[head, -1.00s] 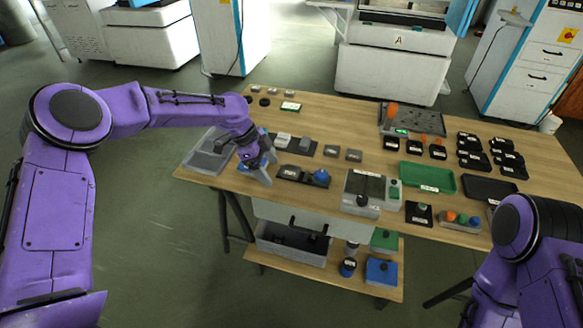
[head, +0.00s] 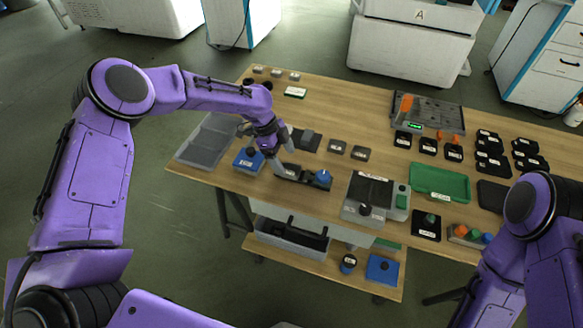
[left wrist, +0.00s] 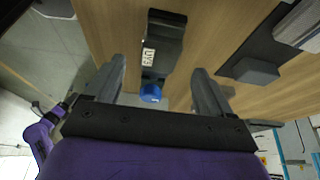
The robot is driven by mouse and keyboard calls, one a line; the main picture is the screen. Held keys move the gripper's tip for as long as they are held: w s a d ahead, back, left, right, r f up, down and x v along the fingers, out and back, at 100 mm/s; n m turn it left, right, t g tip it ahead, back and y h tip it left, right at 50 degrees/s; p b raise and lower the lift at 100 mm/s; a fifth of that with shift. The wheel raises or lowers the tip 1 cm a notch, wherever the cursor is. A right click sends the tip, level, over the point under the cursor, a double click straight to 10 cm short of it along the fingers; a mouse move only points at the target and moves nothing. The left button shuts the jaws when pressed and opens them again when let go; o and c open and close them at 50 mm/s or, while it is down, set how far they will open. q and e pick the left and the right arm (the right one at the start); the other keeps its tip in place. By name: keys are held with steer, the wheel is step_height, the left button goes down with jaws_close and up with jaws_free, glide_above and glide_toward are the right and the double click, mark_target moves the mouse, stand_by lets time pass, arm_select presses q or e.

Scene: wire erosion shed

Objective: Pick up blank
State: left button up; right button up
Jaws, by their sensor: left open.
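I cannot read a label for the blank; grey blocks are the likely candidates. One grey block (head: 307,136) lies on a dark mat (head: 302,148) just right of my left gripper, and it shows in the left wrist view (left wrist: 255,70). Two more grey blocks, a left one (head: 337,146) and a right one (head: 360,154), lie farther right on the table. My left gripper (head: 281,153) is open and empty. In the left wrist view its fingers (left wrist: 160,80) spread on either side of a black holder (left wrist: 163,35) with a blue knob (left wrist: 151,93). My right gripper is out of view.
A grey tray (head: 203,140) and a blue box (head: 246,161) lie at the table's left end. The machine-like grey box (head: 368,190), green tray (head: 440,182) and several black holders fill the right side. Small blocks (head: 276,72) lie at the back left. Bare wood lies behind the blocks.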

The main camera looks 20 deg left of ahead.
mark_target(291, 168)
arm_select(q)
steer(key=p+x, duration=0.1)
steer(key=x, duration=0.3)
steer(key=shift+d, duration=0.1)
steer(key=shift+w, duration=0.1)
steer(key=c, duration=1.5)
